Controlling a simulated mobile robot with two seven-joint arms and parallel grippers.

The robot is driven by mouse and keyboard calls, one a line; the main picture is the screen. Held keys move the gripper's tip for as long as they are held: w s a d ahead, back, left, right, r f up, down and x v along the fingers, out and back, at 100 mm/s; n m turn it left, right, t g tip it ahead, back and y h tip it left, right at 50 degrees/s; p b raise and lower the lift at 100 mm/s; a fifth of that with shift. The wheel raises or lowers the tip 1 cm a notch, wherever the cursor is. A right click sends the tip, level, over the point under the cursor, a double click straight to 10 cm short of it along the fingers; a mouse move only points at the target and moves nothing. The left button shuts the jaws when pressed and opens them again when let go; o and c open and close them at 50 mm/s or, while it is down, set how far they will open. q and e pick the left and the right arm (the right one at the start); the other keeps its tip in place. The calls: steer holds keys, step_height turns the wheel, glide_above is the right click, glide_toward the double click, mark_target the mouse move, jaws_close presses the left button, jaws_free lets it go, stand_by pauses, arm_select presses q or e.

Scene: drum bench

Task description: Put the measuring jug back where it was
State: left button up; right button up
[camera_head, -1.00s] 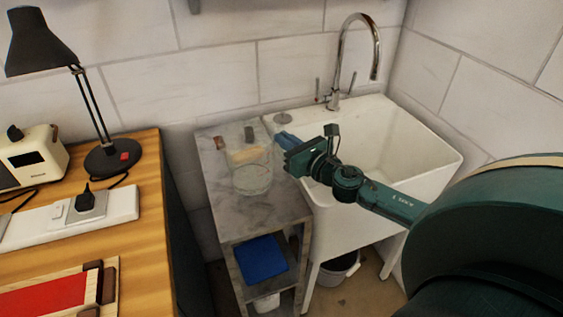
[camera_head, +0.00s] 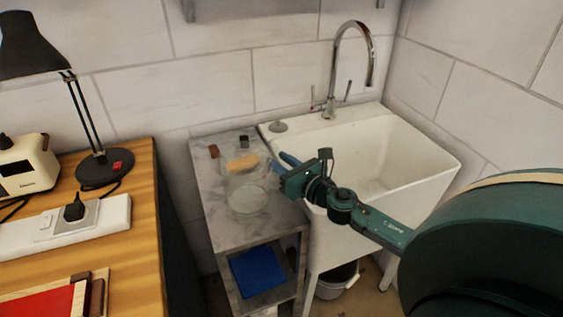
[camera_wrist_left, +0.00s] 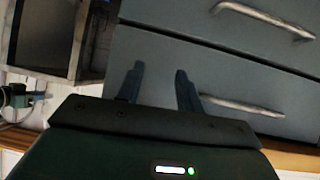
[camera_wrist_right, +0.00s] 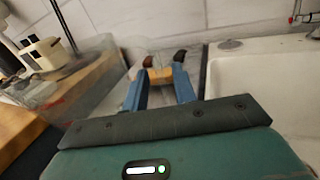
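The clear measuring jug (camera_head: 247,198) appears to stand upright on the grey marble top (camera_head: 225,225) left of the sink. Its see-through wall fills part of the left side of the right wrist view (camera_wrist_right: 95,85). My right gripper (camera_head: 284,162) is just right of the jug. Its blue fingers (camera_wrist_right: 160,82) are apart, with no object clearly seen between them; whether one touches the glass I cannot tell. My left gripper (camera_wrist_left: 158,82) is open and empty in front of grey drawers, outside the head view.
A wooden bench (camera_head: 140,230) with a lamp (camera_head: 100,165) and power strip (camera_head: 100,222) is left. The marble top's front is clear.

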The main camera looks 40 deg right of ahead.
steer(key=shift+r, duration=0.2)
steer(key=shift+s+f, duration=0.2)
steer(key=shift+s, duration=0.1)
arm_select(q)
steer(key=shift+w+d+f+h+b, duration=0.1)
steer(key=shift+d+f+h+b, duration=0.3)
steer(key=shift+b, duration=0.9)
arm_select(e)
steer(key=shift+s+d+r, duration=0.1)
steer(key=shift+s+d, duration=0.1)
steer(key=shift+s, duration=1.7)
steer(key=shift+s+d, duration=0.2)
steer(key=shift+s, duration=1.65)
steer(key=shift+s+d+r, duration=0.1)
steer(key=shift+s+d, duration=0.1)
steer(key=shift+s, duration=1.7)
arm_select(q)
steer(key=shift+r, duration=0.1)
